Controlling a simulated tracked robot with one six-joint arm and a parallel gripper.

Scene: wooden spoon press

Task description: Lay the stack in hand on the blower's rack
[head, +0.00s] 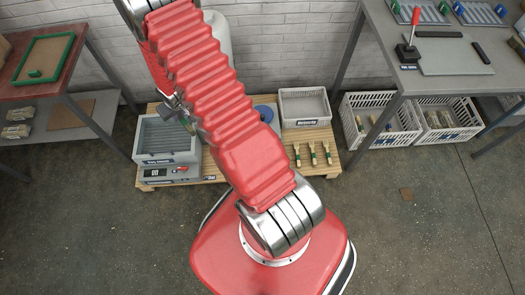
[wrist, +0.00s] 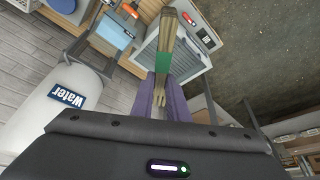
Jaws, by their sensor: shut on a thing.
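The blower (head: 166,153) is a grey box with a dark slatted rack on top, at the left end of the low wooden pallet in the head view. Its slatted rack (wrist: 196,62) also shows in the wrist view, beyond the held stack. My gripper (wrist: 161,92) has purple fingers shut on the stack (wrist: 168,38), a bundle of wooden forks or spoons with a green band. The stack overlaps the rack in the wrist view; I cannot tell the height between them. In the head view my gripper (head: 177,103) is near the blower's back right corner, mostly hidden by my arm.
A white tank (wrist: 60,115) marked "Water" stands beside the pallet. Three banded bundles (head: 313,154) and a grey bin (head: 304,107) are on the pallet's right part. Metal tables stand at left (head: 70,105) and right (head: 420,80), with white crates (head: 378,137) under the right one.

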